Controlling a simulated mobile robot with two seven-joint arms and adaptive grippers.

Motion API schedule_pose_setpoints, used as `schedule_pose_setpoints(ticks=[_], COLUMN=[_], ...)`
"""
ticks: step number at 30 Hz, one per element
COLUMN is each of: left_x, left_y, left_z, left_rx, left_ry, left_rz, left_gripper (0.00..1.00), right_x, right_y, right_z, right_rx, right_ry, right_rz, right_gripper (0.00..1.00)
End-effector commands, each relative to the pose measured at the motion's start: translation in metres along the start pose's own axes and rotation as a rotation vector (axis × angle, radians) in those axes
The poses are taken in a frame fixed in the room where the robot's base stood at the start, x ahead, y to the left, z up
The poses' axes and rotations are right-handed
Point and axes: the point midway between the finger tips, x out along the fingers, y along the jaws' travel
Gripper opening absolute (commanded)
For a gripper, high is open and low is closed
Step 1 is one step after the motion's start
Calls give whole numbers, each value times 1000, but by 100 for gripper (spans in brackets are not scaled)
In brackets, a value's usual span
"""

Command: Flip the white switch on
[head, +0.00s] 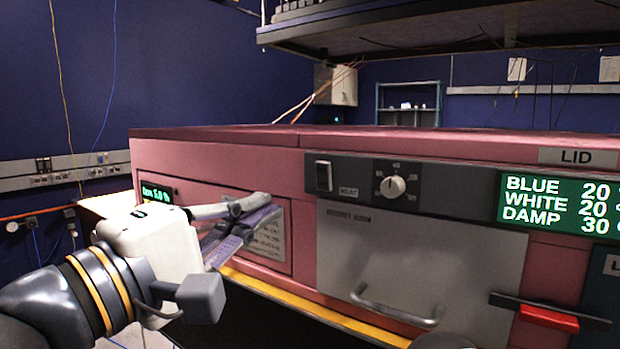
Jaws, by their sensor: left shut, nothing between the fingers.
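The switch (324,176) is a small rocker with a pale face in a dark frame. It sits at the left end of the dark control strip (450,190) on the pink machine's front. I cannot tell which way the rocker is tipped. My left gripper (268,206) reaches in from the left, with its fingers pointing right. It is shut and empty, in front of the pink panel, to the left of and a little lower than the switch. In the picture a gap shows between fingertips and switch. My right gripper is not in view.
Below is a grey door (430,255) with a bar handle (395,308). A green display (558,205) and a red handle (548,317) are further right. The pink lid (230,136) closes the top.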

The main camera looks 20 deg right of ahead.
Motion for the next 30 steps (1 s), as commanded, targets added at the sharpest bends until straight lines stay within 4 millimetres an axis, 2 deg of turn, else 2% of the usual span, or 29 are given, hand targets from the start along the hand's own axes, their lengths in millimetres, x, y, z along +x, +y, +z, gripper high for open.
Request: schedule_pose_setpoints(ticks=[9, 15, 21, 30], left_x=[70, 103, 114, 115], left_y=[1, 1, 1, 0], left_z=[1, 2, 1, 0], left_rx=[0, 1, 0, 0], left_ry=[-1, -1, -1, -1], left_rz=[0, 1, 0, 0], left_gripper=[0, 0, 0, 0], right_x=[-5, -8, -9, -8], right_y=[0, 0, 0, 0], right_z=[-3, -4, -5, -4], right_rx=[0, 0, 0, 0], right_ry=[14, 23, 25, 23], right_rz=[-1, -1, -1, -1], right_gripper=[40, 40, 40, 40])
